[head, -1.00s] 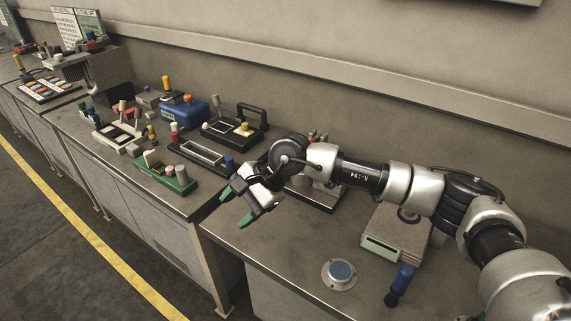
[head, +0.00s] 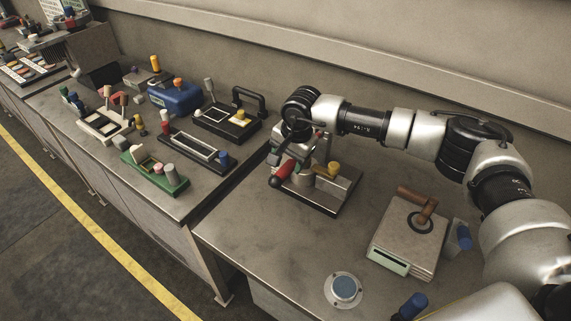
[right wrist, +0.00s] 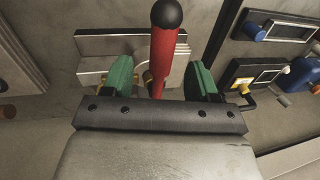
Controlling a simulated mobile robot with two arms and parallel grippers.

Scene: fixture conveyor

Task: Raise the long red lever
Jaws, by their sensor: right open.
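The long red lever (head: 283,173) sticks out toward the front left from a metal fixture (head: 334,191) on the near bench. In the right wrist view the lever (right wrist: 163,62) is a red rod with a black ball end, rising between my green fingertips. My right gripper (right wrist: 160,78) is open, with one finger on each side of the rod and a visible gap to each. In the head view my right gripper (head: 292,152) is just above the lever, and its fingertips are largely hidden. My left gripper is not in view.
A yellow knob (head: 333,168) stands on the same fixture, close to the gripper. A box with a brown handle (head: 408,242) and a round blue button (head: 344,288) are to the right and front. Several other fixtures, including a green one (head: 158,172), stand on the left bench.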

